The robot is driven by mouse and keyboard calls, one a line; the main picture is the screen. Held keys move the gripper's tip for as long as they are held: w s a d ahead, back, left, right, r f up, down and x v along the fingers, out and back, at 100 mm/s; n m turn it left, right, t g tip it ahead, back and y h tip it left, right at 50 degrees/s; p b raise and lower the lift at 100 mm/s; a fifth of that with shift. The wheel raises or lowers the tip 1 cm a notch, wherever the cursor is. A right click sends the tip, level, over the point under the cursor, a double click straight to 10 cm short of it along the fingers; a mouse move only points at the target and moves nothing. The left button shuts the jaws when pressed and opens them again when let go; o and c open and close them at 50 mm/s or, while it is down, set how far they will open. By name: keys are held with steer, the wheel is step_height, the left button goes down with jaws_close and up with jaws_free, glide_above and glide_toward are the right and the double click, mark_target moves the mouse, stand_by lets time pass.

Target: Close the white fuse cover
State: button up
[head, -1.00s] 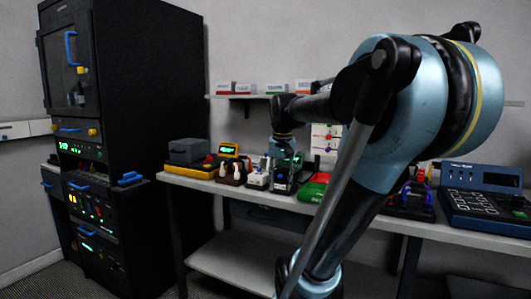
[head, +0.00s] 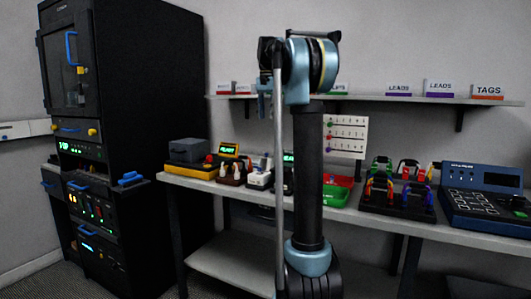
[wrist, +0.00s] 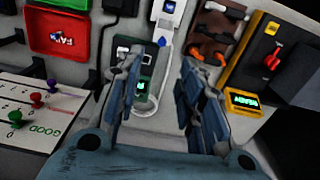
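A white unit (head: 259,174) stands on the bench in the head view, between a brown block with white pieces and a small unit with a green display. It also shows at the top of the wrist view (wrist: 168,18), with a white cable or lever hanging from it. I take it for the fuse holder, but I cannot clearly tell its cover or how far it is open. My gripper (wrist: 163,62) is open and empty, its two blue fingers spread well apart above the bench.
The brown block (wrist: 214,34) and a yellow READY tester (wrist: 245,102) lie to the right in the wrist view. A red bin (wrist: 64,34) and pinned GOOD board (wrist: 38,112) lie to the left. A shelf (head: 370,99) runs above the bench (head: 235,188).

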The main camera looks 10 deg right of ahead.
steer(key=w, duration=0.2)
glide_above(265, 162)
steer(key=f, duration=1.6)
steer(key=shift+s+d+f, duration=0.2)
steer(key=shift+d+f, duration=0.1)
steer(key=shift+f, duration=0.1)
